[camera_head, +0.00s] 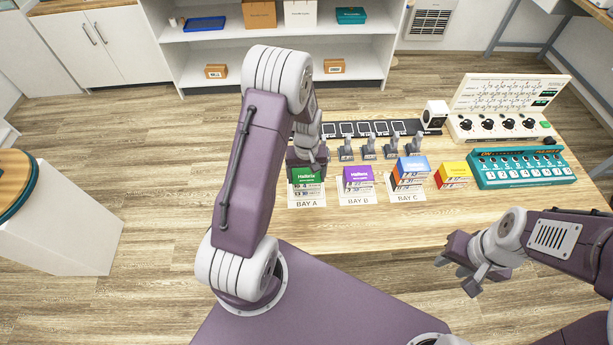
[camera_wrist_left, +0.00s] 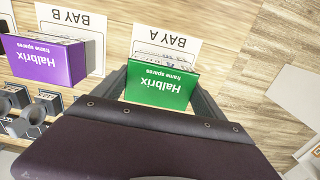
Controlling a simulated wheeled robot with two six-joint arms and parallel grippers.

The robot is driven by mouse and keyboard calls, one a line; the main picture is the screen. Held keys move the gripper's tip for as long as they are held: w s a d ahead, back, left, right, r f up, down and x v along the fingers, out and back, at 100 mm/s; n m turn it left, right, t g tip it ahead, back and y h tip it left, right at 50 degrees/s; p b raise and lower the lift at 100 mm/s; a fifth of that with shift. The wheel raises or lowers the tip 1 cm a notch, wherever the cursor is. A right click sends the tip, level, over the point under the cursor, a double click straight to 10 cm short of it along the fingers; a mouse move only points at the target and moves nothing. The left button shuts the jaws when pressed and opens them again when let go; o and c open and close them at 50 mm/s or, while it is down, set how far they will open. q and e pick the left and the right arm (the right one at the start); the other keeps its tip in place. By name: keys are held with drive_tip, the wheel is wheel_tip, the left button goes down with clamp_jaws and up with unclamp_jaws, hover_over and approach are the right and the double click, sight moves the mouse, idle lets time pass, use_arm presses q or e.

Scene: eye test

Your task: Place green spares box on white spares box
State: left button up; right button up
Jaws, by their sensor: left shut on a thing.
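The green spares box (camera_head: 306,175) is at the card marked BAY A in the head view. My left gripper (camera_head: 307,164) is over it. In the left wrist view its two fingers flank the green box (camera_wrist_left: 162,86), and it is shut on that box. A white printed face (camera_head: 307,187) shows below the green face. I cannot tell whether it is a separate white spares box or part of the green one. I also cannot tell whether the green box is lifted. My right gripper (camera_head: 455,276) is open and empty at the table's right front.
A purple box (camera_head: 357,174) stands at BAY B. A blue-topped stack (camera_head: 411,168) stands at BAY C, with a yellow-topped stack (camera_head: 453,170) to its right. Several grey clips (camera_head: 368,148) stand behind. A teal panel (camera_head: 520,169) is at right. The table front is clear.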

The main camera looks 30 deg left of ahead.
sight(306, 175)
use_arm(q)
drive_tip(key=shift+w+f, duration=0.1)
drive_tip(key=shift+f, duration=0.25)
drive_tip(key=shift+f, duration=0.15)
drive_tip(key=o, duration=1.4)
wheel_tip(306, 175, up, 12)
drive_tip(key=r, duration=0.1)
drive_tip(key=s+d+m, duration=0.2)
drive_tip(key=s, duration=0.2)
drive_tip(key=s+d+m, duration=0.2)
drive_tip(key=s+d, duration=0.1)
drive_tip(key=s, duration=0.1)
drive_tip(key=s+d+m+t, duration=0.1)
drive_tip(key=s+d+m, duration=0.1)
drive_tip(key=s, duration=0.2)
drive_tip(key=shift+s+d+r, duration=0.2)
drive_tip(key=shift+s+r, duration=0.1)
drive_tip(key=shift+s, duration=0.1)
